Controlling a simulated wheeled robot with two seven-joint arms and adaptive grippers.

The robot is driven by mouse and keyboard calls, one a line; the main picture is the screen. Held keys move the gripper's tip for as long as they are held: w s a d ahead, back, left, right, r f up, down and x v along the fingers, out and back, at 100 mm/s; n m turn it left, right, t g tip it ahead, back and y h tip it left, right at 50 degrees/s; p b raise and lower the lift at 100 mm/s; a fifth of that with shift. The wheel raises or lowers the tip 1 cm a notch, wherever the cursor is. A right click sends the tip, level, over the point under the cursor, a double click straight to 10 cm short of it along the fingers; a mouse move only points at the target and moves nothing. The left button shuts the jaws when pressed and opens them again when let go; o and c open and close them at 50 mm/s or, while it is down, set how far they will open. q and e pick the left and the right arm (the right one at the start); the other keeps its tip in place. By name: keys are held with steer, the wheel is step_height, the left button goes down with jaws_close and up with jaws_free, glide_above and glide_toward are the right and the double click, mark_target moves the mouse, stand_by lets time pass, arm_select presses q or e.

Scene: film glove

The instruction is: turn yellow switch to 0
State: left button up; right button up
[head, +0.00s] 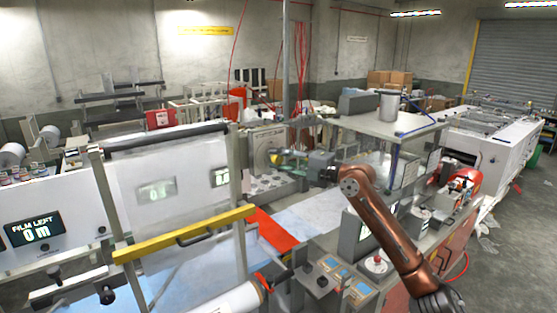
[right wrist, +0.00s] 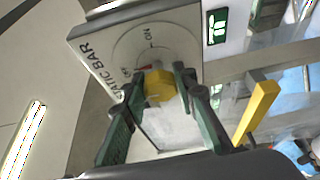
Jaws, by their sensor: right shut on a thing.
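The yellow switch (right wrist: 159,86) is a knob on a light panel (right wrist: 100,62) lettered "STATIC BAR", with small marks around the dial, one reading like "ON". My right gripper (right wrist: 161,78) has its green fingers on both sides of the knob and is shut on it. In the head view my right gripper (head: 289,155) reaches the panel (head: 266,146) at mid-picture, where the yellow switch (head: 274,158) shows small beside the fingers. The knob's exact pointing is hard to tell. My left gripper is not in view.
A yellow bar (head: 185,234) with a handle crosses the film machine at left, below a clear cover. Red cables hang behind. Open floor lies at far right.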

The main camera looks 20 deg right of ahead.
steer(key=shift+f, duration=0.1)
steer(key=o, duration=1.2)
steer(key=shift+a, duration=0.1)
steer(key=shift+c, duration=0.2)
steer(key=v, duration=1.2)
